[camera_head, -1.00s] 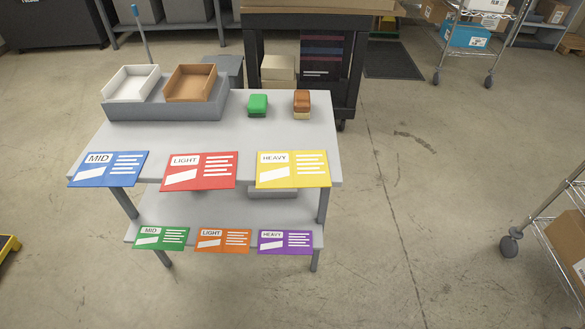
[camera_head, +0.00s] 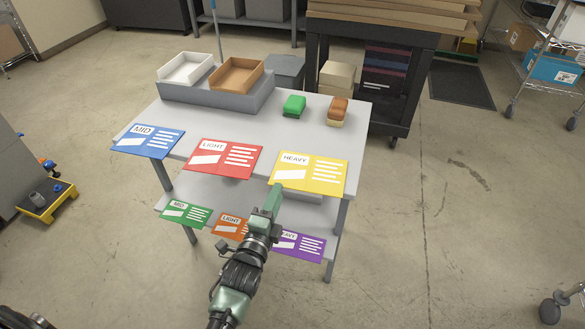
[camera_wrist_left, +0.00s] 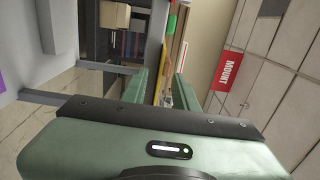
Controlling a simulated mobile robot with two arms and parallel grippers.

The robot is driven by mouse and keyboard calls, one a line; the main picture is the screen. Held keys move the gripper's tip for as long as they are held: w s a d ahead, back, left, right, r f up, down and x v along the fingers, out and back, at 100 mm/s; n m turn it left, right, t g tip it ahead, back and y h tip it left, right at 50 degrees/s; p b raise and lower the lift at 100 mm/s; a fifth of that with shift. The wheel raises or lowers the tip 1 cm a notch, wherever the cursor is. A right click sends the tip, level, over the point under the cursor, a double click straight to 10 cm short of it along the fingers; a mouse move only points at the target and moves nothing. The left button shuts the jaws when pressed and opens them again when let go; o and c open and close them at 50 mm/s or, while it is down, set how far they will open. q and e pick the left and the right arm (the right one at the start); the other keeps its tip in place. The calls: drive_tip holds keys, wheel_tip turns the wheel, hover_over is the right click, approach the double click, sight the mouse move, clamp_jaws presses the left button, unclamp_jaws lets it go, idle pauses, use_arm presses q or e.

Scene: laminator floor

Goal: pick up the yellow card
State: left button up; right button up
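The yellow card (camera_head: 318,181), marked HEAVY, lies at the front right edge of the upper tabletop (camera_head: 245,125) and juts past it in the head view. My left gripper (camera_head: 275,195) is at the card's near left edge, its tip overlapping the card in the picture. I cannot tell whether it touches. In the left wrist view the two green fingers (camera_wrist_left: 163,88) stand apart, with a thin yellow strip seen in the gap beyond them. The gripper appears open, with nothing clearly held. My right gripper is not in view.
A red card (camera_head: 225,160) and a blue card (camera_head: 150,142) lie left along the same edge. The lower shelf bears green (camera_head: 186,216), orange (camera_head: 228,227) and purple (camera_head: 302,247) cards, partly behind my arm. Open floor lies right of the table.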

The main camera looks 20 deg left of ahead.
sight(292, 169)
use_arm(q)
drive_tip(key=w, duration=0.3)
drive_tip(key=shift+w+d, duration=0.15)
drive_tip(key=shift+d, duration=0.05)
clamp_jaws()
idle(1.3)
